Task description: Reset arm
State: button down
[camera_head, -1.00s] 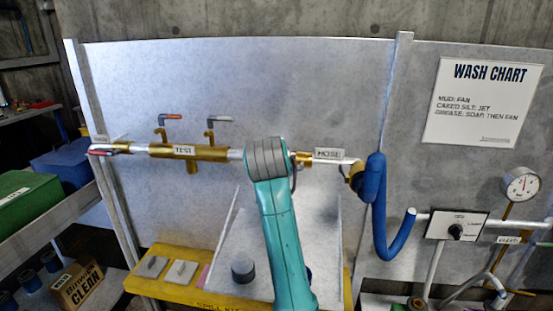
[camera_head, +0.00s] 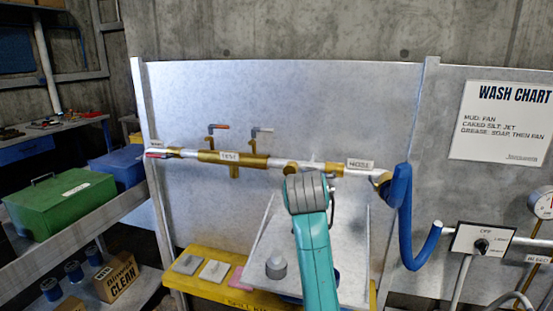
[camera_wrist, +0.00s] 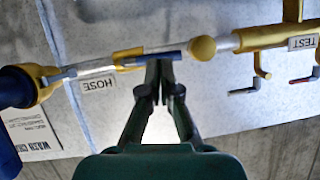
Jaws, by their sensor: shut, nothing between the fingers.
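My teal arm rises in front of the grey wash panel (camera_head: 330,110) in the head view, and it hides my gripper there. In the wrist view my gripper (camera_wrist: 158,70) is shut with its dark fingertips together and nothing between them. Its tips overlap the pipe close to a blue-handled valve (camera_wrist: 150,60); whether they touch it I cannot tell. The brass TEST manifold (camera_head: 230,158) and its two small levers are left of my arm. The HOSE label (camera_head: 359,163) is to the right.
A blue hose (camera_head: 402,215) hangs at the right beside a dial box (camera_head: 483,240). A yellow spill kit tray (camera_head: 200,282) sits low in front. A green case (camera_head: 62,200) and a blue box (camera_head: 120,163) stand on the left shelf. Open space lies above the pipe.

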jog(key=s+f, duration=0.2)
jog(key=f, duration=0.5)
jog(key=s+d+f+n, duration=0.1)
jog(key=s+f, duration=0.2)
jog(key=f, duration=0.4)
jog(key=s+d+f+n+y, duration=0.1)
jog(key=s+f, duration=0.1)
jog(key=f, duration=0.4)
jog(key=shift+s+f, duration=0.4)
jog(key=s+d+f+n+y, duration=0.1)
jog(key=s+f, duration=0.5)
jog(key=s, duration=0.3)
jog(key=s+d+f+t, duration=0.1)
jog(key=s+f, duration=0.5)
jog(key=s, duration=0.3)
jog(key=s+d+f+n+y, duration=0.1)
jog(key=s+f, duration=0.5)
jog(key=s, duration=0.4)
jog(key=s+r, duration=0.3)
jog(key=s, duration=0.6)
jog(key=s+d+r, duration=0.1)
jog(key=s+r, duration=0.2)
jog(key=s, duration=0.7)
jog(key=s+r+t, duration=0.1)
jog(key=s+r, duration=0.1)
jog(key=s, duration=0.8)
jog(key=shift+d+r, duration=0.25)
jog(key=shift+r, duration=0.15)
